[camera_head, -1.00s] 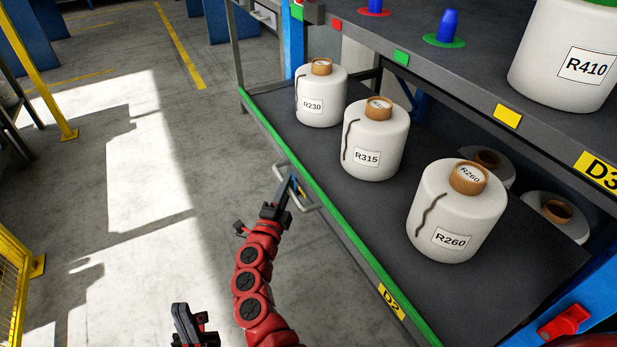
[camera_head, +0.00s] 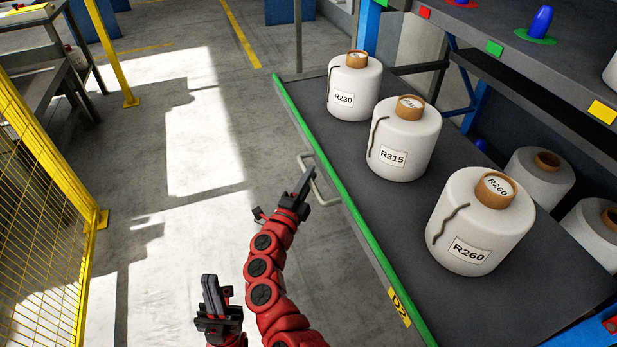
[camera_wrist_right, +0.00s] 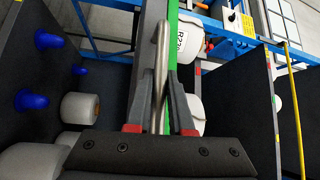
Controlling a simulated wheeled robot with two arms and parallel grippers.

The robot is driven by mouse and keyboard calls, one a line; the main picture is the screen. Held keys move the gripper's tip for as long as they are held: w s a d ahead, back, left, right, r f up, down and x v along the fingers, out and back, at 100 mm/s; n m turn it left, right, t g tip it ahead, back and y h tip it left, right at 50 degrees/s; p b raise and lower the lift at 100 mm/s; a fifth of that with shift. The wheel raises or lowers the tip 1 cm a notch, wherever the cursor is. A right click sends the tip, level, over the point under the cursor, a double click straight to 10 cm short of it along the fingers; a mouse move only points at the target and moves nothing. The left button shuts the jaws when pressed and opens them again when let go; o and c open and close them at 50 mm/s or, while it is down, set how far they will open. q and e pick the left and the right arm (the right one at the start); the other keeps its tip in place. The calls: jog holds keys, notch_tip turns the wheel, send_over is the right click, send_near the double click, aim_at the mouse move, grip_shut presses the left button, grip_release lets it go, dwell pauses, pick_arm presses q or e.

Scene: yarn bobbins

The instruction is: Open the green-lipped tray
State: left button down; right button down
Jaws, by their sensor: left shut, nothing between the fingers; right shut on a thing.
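The green-lipped tray (camera_head: 345,192) is a dark shelf board labelled D2, pulled part way out of the rack. It carries white bobbins R230 (camera_head: 352,92), R315 (camera_head: 402,143) and R260 (camera_head: 477,232), all upright. A grey metal handle (camera_head: 326,203) sits on its front edge. My right gripper (camera_head: 303,182) is shut on this handle; in the right wrist view the bar (camera_wrist_right: 160,62) runs between the fingers, beside the green lip (camera_wrist_right: 172,42). My left gripper (camera_head: 211,290) is shut and empty, low over the floor to the left.
An upper shelf (camera_head: 535,60) with blue cones stands at the right. A yellow mesh fence (camera_head: 45,215) and a table (camera_head: 25,20) stand at the left. The floor between fence and tray is clear.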

jog(key=c, duration=0.8)
grip_release()
jog(key=shift+r, duration=0.1)
